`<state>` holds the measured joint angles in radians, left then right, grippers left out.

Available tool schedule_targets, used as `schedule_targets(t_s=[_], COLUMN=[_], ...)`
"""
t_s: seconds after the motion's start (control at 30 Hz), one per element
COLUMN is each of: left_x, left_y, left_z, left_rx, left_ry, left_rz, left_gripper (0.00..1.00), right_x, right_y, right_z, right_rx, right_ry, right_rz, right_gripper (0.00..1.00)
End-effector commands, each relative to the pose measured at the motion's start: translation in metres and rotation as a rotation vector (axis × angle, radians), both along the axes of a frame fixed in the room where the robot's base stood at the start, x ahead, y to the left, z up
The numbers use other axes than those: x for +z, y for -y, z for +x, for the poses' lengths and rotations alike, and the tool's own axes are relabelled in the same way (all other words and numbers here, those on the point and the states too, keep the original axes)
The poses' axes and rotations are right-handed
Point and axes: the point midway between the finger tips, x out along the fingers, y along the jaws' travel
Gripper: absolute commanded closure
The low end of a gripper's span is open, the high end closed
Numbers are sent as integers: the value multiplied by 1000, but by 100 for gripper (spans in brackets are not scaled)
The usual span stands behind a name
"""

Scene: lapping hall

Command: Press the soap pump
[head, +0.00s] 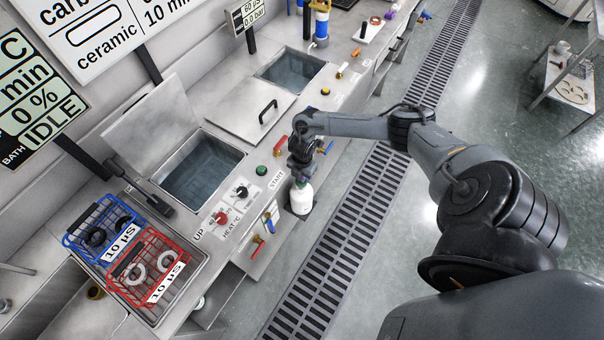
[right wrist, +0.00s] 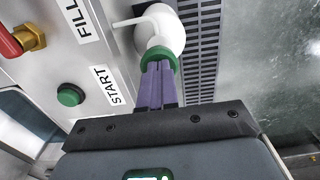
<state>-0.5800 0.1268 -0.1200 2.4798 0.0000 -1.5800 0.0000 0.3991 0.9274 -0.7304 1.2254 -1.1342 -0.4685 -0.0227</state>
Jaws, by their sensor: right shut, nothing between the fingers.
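The soap pump is a white bottle (head: 301,199) standing upright at the front edge of the steel bench, beside the START label. In the right wrist view the white soap pump (right wrist: 163,28) shows a thin spout pointing left and a green part at its top. My right gripper (head: 300,172) is directly above the bottle, pointing down. In the right wrist view its purple fingers (right wrist: 158,72) are shut and empty, with their tips at the green part. I cannot tell whether they touch it. The gripper partly hides the pump top. My left gripper is not in view.
A green START button (head: 262,170), a red knob (head: 221,217) and red-handled and blue-handled valves lie close by. An open water bath (head: 203,172) and blue and red wire baskets are to the left. A floor grate (head: 345,225) runs beside the bench.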

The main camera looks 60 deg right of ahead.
Motion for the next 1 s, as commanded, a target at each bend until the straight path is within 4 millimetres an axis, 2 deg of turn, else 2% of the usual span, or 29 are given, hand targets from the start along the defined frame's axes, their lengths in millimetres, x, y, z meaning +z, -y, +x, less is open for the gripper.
schedule_targets(t_s=[0.27,0.5,0.87,1.0], left_x=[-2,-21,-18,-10], left_y=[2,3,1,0], left_z=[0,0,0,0], left_rx=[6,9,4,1], left_ry=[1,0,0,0], left_rz=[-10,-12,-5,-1], left_gripper=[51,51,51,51], right_x=[-3,-30,-30,-22], right_y=[0,0,1,1], right_z=[0,0,-2,-2], right_rx=[0,0,-2,-3], right_ry=[0,1,-2,-3], right_rz=[0,-1,-3,-3], right_gripper=[100,100,100,100])
